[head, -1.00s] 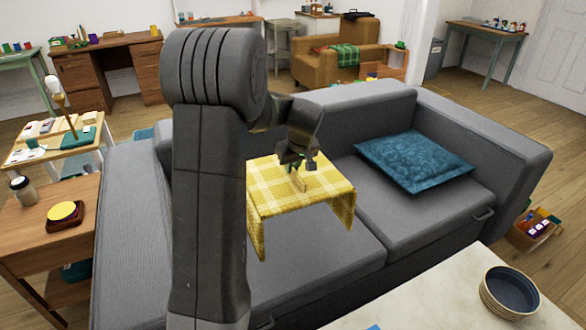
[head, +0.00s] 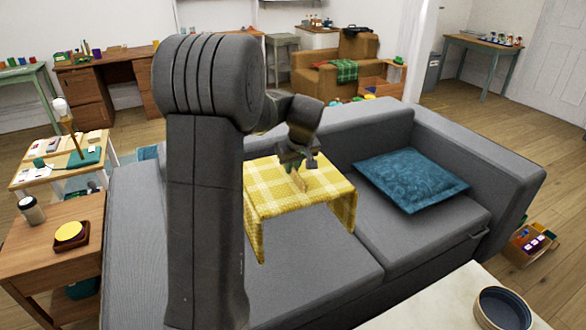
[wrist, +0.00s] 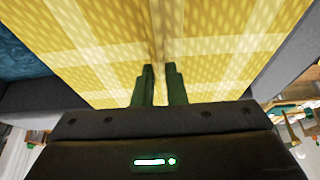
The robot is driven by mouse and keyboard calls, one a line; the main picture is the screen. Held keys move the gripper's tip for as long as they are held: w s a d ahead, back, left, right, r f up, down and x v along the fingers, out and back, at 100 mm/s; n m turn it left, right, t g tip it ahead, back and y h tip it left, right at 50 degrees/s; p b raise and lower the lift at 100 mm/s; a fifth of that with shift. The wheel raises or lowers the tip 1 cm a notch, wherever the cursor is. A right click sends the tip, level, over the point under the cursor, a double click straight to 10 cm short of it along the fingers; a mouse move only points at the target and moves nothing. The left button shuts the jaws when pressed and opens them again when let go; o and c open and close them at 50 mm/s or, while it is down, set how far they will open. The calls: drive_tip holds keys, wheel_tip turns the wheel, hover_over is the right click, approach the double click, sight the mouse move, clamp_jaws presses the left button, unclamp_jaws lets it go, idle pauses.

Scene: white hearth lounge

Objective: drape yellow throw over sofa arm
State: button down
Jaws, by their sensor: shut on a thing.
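The yellow checked throw (head: 275,192) hangs from my gripper (head: 299,168) over the sofa seat in the head view, its sides drooping down. My gripper is shut on a pinched fold near the middle of the throw. In the wrist view the two dark green fingers (wrist: 158,88) close on that fold, and the throw (wrist: 90,45) fills most of the picture. The grey sofa (head: 420,235) stands behind and below. Its right arm (head: 490,165) shows clear beyond the cushion. Its left arm (head: 135,240) is partly hidden by my arm. Whether the throw touches the seat I cannot tell.
A blue cushion (head: 411,180) lies on the right seat. A wooden side table (head: 55,250) with a jar and a yellow-topped item stands at the left. A pale table (head: 430,312) with a dark round bowl (head: 502,308) is in front. An open box (head: 532,243) sits on the floor at right.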

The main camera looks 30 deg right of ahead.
drive_tip(key=shift+r+p, duration=1.65)
drive_tip(key=shift+r, duration=1.15)
drive_tip(key=shift+a+f, duration=0.1)
drive_tip(key=shift+f, duration=0.05)
